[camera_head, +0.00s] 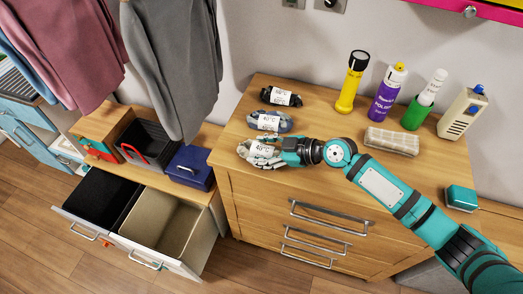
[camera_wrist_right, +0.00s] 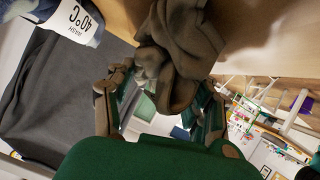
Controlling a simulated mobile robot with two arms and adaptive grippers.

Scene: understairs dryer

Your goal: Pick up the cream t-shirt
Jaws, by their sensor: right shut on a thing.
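The cream t-shirt (camera_head: 246,149) is a crumpled bundle with a white 40°C tag at the front left edge of the wooden dresser top. My right gripper (camera_head: 282,154) reaches it from the right, low over the dresser, and is shut on it. In the right wrist view the bundle (camera_wrist_right: 180,45) looks brownish in shadow, and the fingers of my right gripper (camera_wrist_right: 163,92) stand on either side of its lower part. I cannot tell whether it is clear of the wood. My left gripper is not in view.
On the dresser (camera_head: 270,201) lie a blue-grey bundle (camera_head: 257,122) and a black bundle (camera_head: 270,95), both tagged. Open bins (camera_head: 163,227) are at lower left.

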